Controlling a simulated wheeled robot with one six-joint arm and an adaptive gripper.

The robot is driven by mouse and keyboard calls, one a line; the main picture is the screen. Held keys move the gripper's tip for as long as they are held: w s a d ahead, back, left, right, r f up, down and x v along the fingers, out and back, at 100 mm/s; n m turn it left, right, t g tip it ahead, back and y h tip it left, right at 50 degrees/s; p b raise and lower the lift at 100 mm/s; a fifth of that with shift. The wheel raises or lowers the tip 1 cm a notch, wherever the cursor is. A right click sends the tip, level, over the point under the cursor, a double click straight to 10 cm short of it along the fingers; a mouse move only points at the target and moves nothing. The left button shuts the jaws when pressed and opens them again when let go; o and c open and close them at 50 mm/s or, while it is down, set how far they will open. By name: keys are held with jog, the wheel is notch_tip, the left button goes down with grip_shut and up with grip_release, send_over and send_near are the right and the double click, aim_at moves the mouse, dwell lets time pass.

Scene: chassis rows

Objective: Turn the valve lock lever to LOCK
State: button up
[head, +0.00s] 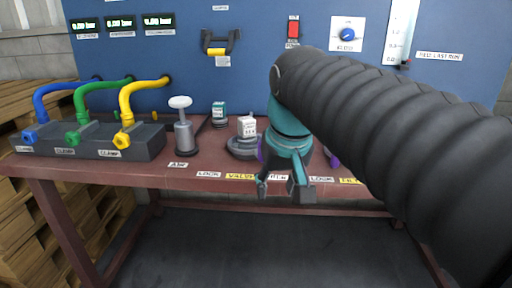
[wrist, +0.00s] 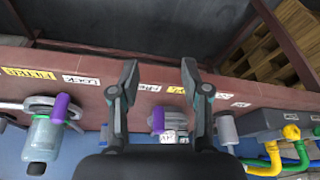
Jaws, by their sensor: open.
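The valve lock lever has a purple handle (head: 261,150), partly hidden behind my gripper in the head view. In the wrist view the purple handle (wrist: 158,121) shows between my two fingers, near the white-labelled block of the valve. Contact with the lever cannot be told.
A second purple lever (wrist: 60,108) sits by the yellow FILTER label (wrist: 28,73). A grey post with a white knob (head: 181,120) and a clamp block with coloured hoses (head: 88,141) stand left. The blue panel (head: 260,80) closes the back.

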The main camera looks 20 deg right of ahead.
jog(key=w+d+r+m+g, duration=0.1)
jog(key=w+r+g, duration=0.2)
jog(key=w+r, duration=1)
jog(key=shift+w+d+r+g, duration=0.25)
jog(key=shift+w+d+g, duration=0.15)
jog(key=shift+w, duration=0.2)
